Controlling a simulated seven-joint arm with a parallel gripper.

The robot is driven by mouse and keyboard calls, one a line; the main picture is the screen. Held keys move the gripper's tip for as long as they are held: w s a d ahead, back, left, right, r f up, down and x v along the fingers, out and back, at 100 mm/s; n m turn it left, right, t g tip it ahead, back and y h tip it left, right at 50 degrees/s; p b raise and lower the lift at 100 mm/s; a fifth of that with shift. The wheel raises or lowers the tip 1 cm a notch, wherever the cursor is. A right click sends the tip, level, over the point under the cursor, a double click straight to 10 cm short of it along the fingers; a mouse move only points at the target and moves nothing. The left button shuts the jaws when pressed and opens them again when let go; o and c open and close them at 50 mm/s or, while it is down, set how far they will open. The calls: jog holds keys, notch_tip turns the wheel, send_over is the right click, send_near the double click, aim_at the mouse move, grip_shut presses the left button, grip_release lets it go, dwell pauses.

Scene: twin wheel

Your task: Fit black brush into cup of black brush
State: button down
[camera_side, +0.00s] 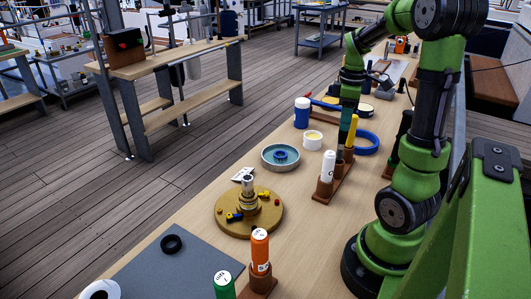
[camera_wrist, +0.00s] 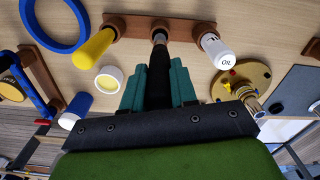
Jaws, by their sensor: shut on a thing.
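The black brush (camera_wrist: 159,75) is between the two teal fingers of my gripper (camera_wrist: 160,88), which is shut on its handle. Its pale metal collar points at the middle of the brown wooden rack (camera_wrist: 185,27), over the middle cup (camera_wrist: 160,24). I cannot tell whether the tip is inside this cup or just above it. In the side view my gripper (camera_side: 345,124) is above the rack (camera_side: 334,186), pointing down. The brush is mostly hidden there. A yellow bottle (camera_side: 351,134) and a white bottle marked OIL (camera_side: 328,167) stand in the rack's end cups.
A blue ring (camera_side: 367,143), a white jar with yellow top (camera_side: 312,140) and a blue bottle (camera_side: 302,113) lie around the rack. A teal dish (camera_side: 268,158) and a brass turntable (camera_side: 272,222) are nearer. Orange (camera_side: 260,250) and green (camera_side: 223,284) bottles stand in front.

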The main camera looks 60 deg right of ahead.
aim_at(341, 148)
jog(key=shift+f, duration=3.15)
jog(key=c, duration=0.8)
grip_release()
notch_tip(341, 148, up, 17)
jog(key=shift+f, duration=0.1)
